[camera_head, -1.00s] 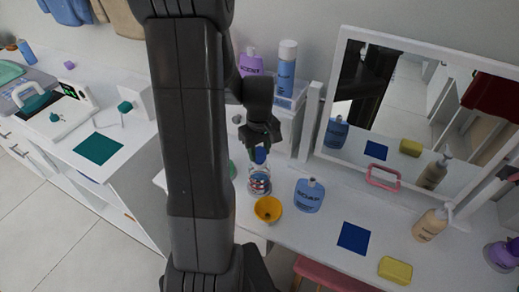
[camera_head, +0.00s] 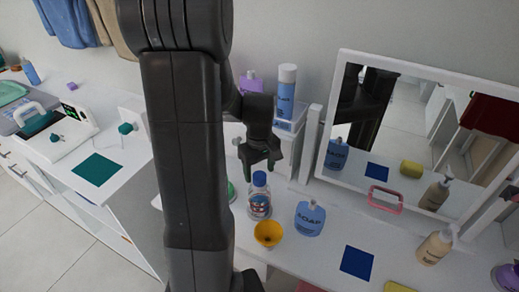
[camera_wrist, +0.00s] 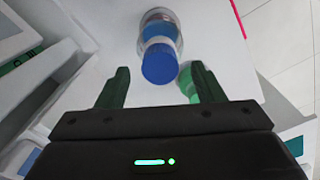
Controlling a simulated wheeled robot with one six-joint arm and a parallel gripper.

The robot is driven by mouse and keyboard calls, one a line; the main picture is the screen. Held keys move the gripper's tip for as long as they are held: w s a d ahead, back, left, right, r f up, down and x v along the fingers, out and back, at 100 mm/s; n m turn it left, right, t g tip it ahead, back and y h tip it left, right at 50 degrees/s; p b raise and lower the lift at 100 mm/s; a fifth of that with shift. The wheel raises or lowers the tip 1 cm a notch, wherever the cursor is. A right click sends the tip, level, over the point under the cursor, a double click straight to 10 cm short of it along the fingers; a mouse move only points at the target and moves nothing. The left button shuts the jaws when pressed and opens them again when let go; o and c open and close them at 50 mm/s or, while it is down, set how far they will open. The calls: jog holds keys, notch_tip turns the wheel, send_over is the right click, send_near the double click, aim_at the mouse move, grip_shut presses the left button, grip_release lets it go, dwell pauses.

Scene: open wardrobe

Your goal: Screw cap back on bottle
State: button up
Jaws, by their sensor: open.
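A clear bottle (camera_head: 260,204) with a red, white and blue label stands upright on the white vanity table. A blue cap (camera_head: 259,178) sits on its top; I cannot tell how tightly it is screwed. My gripper (camera_head: 260,163) is open and empty just above the cap, apart from it. In the wrist view the blue cap (camera_wrist: 160,64) shows beyond and between my two green fingers, with the bottle (camera_wrist: 160,22) behind it.
A yellow funnel-like cup (camera_head: 268,233) stands in front of the bottle, and a blue soap bottle (camera_head: 309,218) stands to its right. A mirror (camera_head: 400,140) and a shelf with a blue bottle (camera_head: 285,90) rise behind. A blue square (camera_head: 357,262) lies at the front right.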

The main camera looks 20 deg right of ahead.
aim_at(260, 175)
notch_tip(260, 175, up, 12)
jog(key=shift+f, duration=0.25)
jog(key=shift+f, duration=0.1)
dwell(0.4)
notch_tip(260, 175, down, 14)
jog(key=shift+r, duration=0.1)
jog(key=shift+r+p, duration=0.35)
jog(key=shift+r, duration=0.05)
jog(key=shift+f, duration=0.1)
